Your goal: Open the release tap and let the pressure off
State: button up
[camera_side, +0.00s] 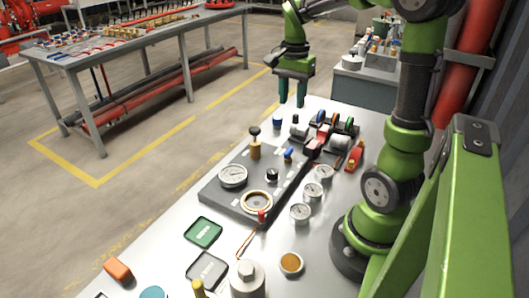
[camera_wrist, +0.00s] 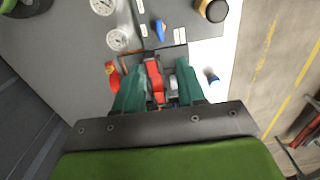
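My gripper (camera_side: 292,98) is above the far end of the white bench, with its two dark green fingers apart and nothing held. In the wrist view, my gripper (camera_wrist: 158,68) points down over a red part (camera_wrist: 155,80) on the bench below. The blue handle (camera_wrist: 160,30) also shows in the wrist view, beyond the fingertips. I cannot tell for certain that it is the release tap. My gripper is apart from it.
A large gauge (camera_side: 233,174) and a round brass-rimmed port (camera_side: 257,202) sit on the panel. Several loose gauges (camera_side: 300,213) stand to its right. Red and grey parts (camera_side: 338,146) crowd the far right. A blue-capped item (camera_side: 277,122) stands near the far edge.

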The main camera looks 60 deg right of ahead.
aim_at(289, 150)
notch_tip(289, 150, down, 16)
dwell(0.4)
jog(key=shift+c, duration=0.4)
grip_shut()
